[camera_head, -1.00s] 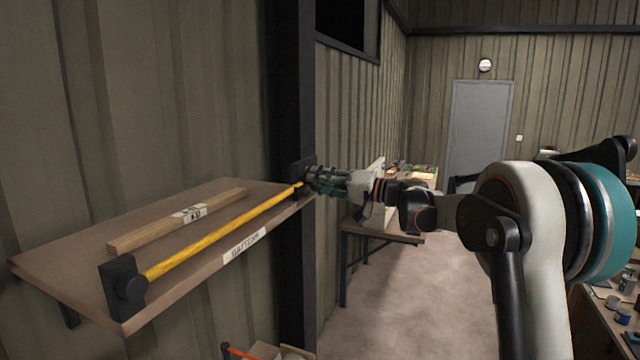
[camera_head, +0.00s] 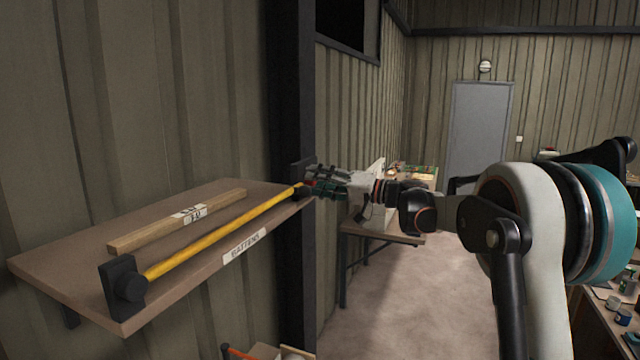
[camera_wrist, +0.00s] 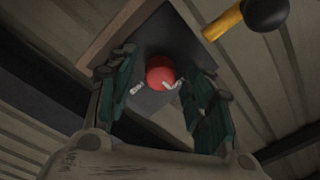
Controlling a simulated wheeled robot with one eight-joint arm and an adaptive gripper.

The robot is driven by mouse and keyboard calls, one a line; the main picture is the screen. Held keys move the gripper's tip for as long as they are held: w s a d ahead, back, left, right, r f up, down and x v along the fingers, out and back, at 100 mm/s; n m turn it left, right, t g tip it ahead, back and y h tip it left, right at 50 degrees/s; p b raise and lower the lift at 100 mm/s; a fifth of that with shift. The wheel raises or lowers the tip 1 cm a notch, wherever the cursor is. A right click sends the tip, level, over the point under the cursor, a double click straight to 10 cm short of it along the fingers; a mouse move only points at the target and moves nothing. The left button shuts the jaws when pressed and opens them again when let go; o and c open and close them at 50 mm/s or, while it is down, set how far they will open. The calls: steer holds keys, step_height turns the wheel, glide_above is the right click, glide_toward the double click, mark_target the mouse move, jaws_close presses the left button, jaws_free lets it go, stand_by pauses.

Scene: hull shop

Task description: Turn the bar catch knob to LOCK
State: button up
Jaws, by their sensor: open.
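The bar catch knob (camera_wrist: 160,72) is a round red knob on a dark plate (camera_wrist: 158,35), seen in the wrist view. Pale lettering shows on the plate at either side of the knob's lower edge; I cannot read it. My gripper (camera_wrist: 163,90) is open, with one green finger on each side of the knob; I cannot tell if they touch it. In the head view my gripper (camera_head: 318,183) is at the far end of the shelf, and the knob is mostly hidden. A yellow bar (camera_head: 222,234) spans the shelf front to the dark catch block there.
The shelf (camera_head: 75,250) carries a wooden batten (camera_head: 150,233) with a label and a black bracket (camera_head: 122,285) at the near end. A dark post (camera_head: 291,100) stands beside my gripper.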

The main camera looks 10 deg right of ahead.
steer(key=v, duration=1.2)
